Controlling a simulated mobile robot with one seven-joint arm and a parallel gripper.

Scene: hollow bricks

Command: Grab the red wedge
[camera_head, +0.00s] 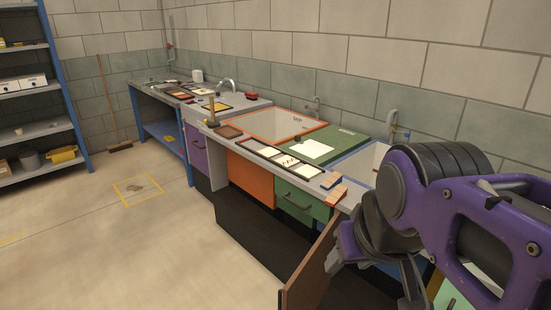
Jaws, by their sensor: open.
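Two small wood-coloured blocks lie near the front edge of the counter, left of my arm. The nearer one has a red part (336,195), and the other has a blue part (331,180). The red-marked block may be the red wedge, but it is too small to be sure of its shape. Another small red object (251,95) lies at the back of the counter near the far sink. My gripper (408,282) shows only partly at the lower right, below the purple arm. It is open, and I see nothing held in it. It is apart from the blocks.
A brown cabinet door (312,268) stands open near my arm. Shelves (35,90) stand at the left. The floor at left is mostly clear.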

